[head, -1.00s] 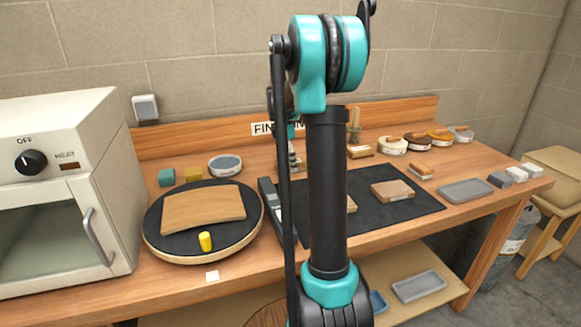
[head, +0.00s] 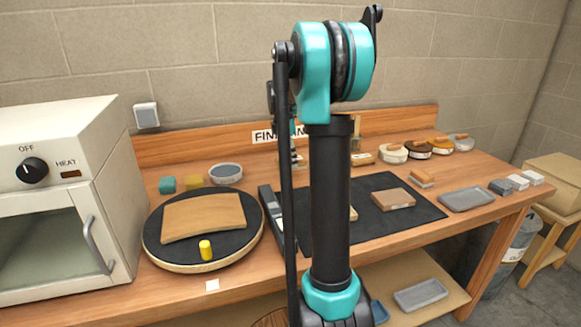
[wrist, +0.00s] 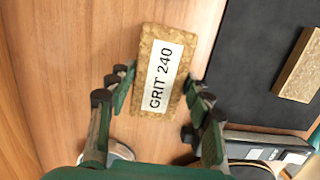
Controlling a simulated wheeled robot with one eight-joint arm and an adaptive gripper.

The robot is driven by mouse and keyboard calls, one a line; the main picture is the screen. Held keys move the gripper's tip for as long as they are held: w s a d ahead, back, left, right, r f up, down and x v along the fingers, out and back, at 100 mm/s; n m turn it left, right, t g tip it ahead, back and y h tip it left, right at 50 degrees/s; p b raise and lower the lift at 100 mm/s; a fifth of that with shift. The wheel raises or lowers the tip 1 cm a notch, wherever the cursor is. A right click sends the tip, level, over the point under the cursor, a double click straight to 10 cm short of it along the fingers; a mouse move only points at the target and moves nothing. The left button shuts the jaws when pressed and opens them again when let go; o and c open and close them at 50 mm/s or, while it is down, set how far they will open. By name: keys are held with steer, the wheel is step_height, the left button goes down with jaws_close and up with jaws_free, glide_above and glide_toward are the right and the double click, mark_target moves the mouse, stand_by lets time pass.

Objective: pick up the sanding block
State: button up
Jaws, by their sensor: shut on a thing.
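The sanding block (wrist: 158,70) is a tan, cork-like block with a white label reading "GRIT 240" in the wrist view. My gripper (wrist: 157,92) is shut on it, with a dark-padded finger against each long side. The block's label faces the wrist camera. Wood-coloured table surface shows around and beyond it; I cannot tell how far the block is above it. In the head view my own arm hides the held block and most of the gripper.
A round black turntable (head: 240,238) holds a curved wooden piece (head: 203,217) and a yellow peg (head: 205,250). A white heater box (head: 75,140) stands at the left. A black mat (head: 420,210) bears a wooden block (head: 393,199). Pads and jars line the right back.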

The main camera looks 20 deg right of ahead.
step_height(320, 180, up, 15)
steer(key=shift+r, duration=0.2)
stand_by(0.3)
steer(key=o, duration=0.6)
steer(key=c, duration=0.5)
steer(key=shift+s+d+f, duration=0.1)
